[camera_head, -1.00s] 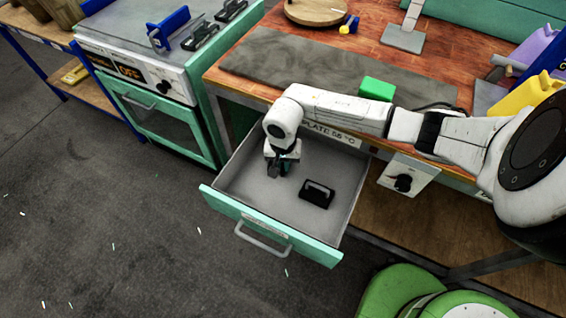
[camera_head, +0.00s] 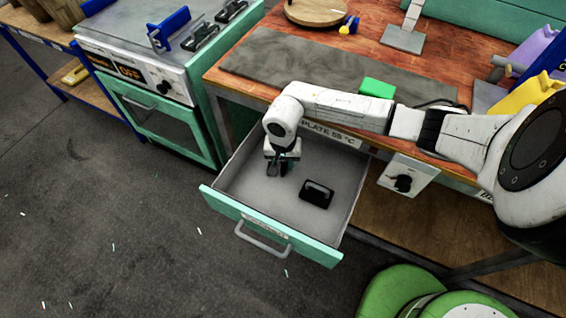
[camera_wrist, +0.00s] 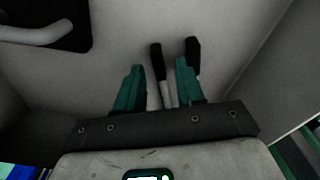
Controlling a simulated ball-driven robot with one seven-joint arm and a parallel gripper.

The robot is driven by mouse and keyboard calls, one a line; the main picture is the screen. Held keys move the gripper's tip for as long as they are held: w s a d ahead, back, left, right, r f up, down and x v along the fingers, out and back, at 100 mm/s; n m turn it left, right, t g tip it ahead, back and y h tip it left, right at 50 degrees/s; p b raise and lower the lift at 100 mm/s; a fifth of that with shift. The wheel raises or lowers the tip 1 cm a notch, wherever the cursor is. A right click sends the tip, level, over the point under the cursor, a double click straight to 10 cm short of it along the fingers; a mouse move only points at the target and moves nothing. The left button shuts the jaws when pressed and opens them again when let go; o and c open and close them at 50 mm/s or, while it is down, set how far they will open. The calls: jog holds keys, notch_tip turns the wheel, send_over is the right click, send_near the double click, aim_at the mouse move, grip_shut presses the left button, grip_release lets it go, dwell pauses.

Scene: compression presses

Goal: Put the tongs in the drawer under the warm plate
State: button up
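The drawer (camera_head: 225,208) under the plate labelled 55 °C is pulled out, with a grey inside and a green front. My gripper (camera_head: 281,166) is inside the drawer, near its back left part. In the wrist view its green fingers (camera_wrist: 158,88) stand apart, so it is open. The tongs (camera_wrist: 167,92), with grey legs and black ends, show between and just behind the fingers, against the drawer's pale inside. One leg passes partly behind the right finger. I cannot tell whether they touch a finger. The tongs cannot be made out in the head view.
A black press with a handle (camera_head: 317,193) lies in the drawer, also at the wrist view's upper left (camera_wrist: 45,22). The grey plate (camera_head: 300,65) on the wooden counter is above, with a green block (camera_head: 377,88) at its edge. A stove (camera_head: 140,75) stands at left.

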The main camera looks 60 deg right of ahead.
notch_tip(320, 180, up, 11)
jog(key=shift+a+r, duration=0.15)
jog(key=shift+a, duration=0.1)
jog(key=shift+s, duration=0.1)
